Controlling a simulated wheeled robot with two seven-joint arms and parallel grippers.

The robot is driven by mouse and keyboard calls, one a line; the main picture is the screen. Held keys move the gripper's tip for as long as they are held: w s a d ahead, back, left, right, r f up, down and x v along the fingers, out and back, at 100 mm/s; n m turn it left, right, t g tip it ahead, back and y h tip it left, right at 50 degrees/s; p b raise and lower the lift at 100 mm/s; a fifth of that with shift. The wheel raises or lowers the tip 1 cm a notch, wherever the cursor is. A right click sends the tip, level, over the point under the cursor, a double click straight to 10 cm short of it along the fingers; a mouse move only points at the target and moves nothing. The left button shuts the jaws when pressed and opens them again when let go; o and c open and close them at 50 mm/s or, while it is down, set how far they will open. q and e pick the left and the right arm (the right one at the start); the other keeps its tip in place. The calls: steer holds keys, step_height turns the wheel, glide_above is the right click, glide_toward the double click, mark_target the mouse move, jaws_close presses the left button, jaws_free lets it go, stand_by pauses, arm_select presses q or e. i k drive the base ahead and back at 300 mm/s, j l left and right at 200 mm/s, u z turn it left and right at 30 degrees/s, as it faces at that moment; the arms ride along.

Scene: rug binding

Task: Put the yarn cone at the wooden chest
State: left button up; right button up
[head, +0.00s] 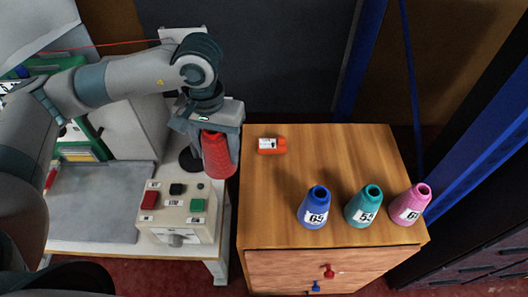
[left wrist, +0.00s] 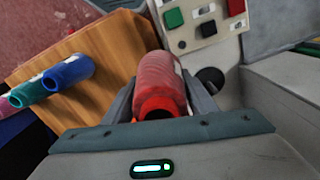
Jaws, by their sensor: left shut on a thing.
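My left gripper (head: 213,128) is shut on a red yarn cone (head: 216,155). In the head view the cone hangs below the gripper, slightly tilted, just left of the wooden chest (head: 305,170) near its left edge. In the left wrist view the red cone (left wrist: 161,85) sits between the two fingers (left wrist: 165,100). The chest top (left wrist: 110,45) lies to the left there. My right gripper is not in view.
Blue (head: 314,207), teal (head: 364,206) and pink (head: 410,205) cones stand along the chest's front right. A small orange object (head: 272,146) lies at its back left. A control box (head: 180,211) stands on the table at left. The chest's middle is clear.

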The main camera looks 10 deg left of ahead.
mark_target(265, 217)
steer(key=z, duration=1.3)
steer(key=k+j, duration=0.15)
steer(key=j, duration=0.2)
steer(key=k+j, duration=0.35)
steer(key=j, duration=0.3)
